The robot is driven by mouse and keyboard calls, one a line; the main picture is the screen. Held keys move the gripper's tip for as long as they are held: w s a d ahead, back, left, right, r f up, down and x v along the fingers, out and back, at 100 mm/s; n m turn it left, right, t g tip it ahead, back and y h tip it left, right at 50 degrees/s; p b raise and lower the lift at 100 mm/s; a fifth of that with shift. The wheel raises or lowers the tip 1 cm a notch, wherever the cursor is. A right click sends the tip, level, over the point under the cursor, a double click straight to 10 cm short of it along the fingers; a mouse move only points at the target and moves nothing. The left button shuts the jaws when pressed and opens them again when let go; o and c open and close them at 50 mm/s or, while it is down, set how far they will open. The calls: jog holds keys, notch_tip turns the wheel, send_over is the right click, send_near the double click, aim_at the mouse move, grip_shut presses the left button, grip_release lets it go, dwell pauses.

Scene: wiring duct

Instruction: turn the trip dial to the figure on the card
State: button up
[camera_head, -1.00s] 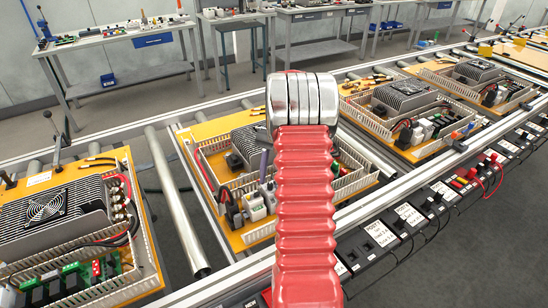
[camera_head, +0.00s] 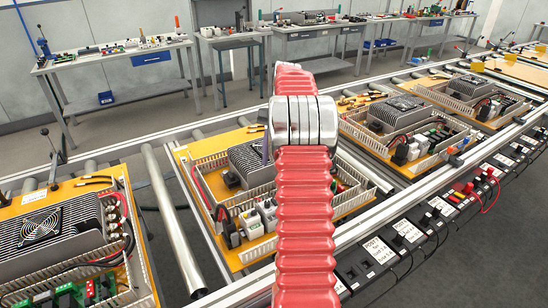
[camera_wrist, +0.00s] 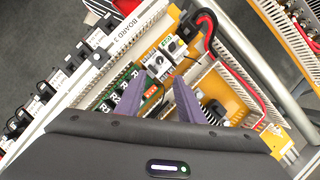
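My gripper (camera_wrist: 155,98) shows in the wrist view as two purple fingers, spread apart with nothing between them. Just beyond the fingertips are two white modules with dark round knobs: a farther module (camera_wrist: 173,46) and a nearer module (camera_wrist: 156,64). I cannot tell which knob is the trip dial, or read its setting. In the head view, white modules (camera_head: 251,223) stand at the front of the middle board (camera_head: 183,160), left of my red arm.
Slotted duct walls (camera_wrist: 205,82) and a red cable (camera_wrist: 232,68) lie close to the fingers. A label reading "BOARD 3" (camera_wrist: 103,58) is on the rail. Similar boards stand left (camera_head: 60,235) and right (camera_head: 405,125) on the conveyor. Workbenches (camera_head: 110,60) stand behind.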

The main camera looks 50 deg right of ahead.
aim_at(268, 202)
dwell(0.3)
jog(key=s+m+t, duration=0.1)
jog(key=m, duration=0.2)
jog(key=s+m+t, duration=0.1)
jog(key=s+m, duration=0.1)
jog(key=m, duration=0.1)
jog(key=s+m+t, duration=0.1)
jog(key=s+m, duration=0.1)
jog(key=m, duration=0.2)
jog(key=shift+s+a+t+h, duration=0.15)
jog(key=shift+a+t+h, duration=0.15)
jog(key=shift+t, duration=0.1)
jog(key=shift+f, duration=0.15)
jog(key=x, duration=1.3)
jog(key=shift+a+f, duration=0.1)
jog(key=shift+f, duration=0.15)
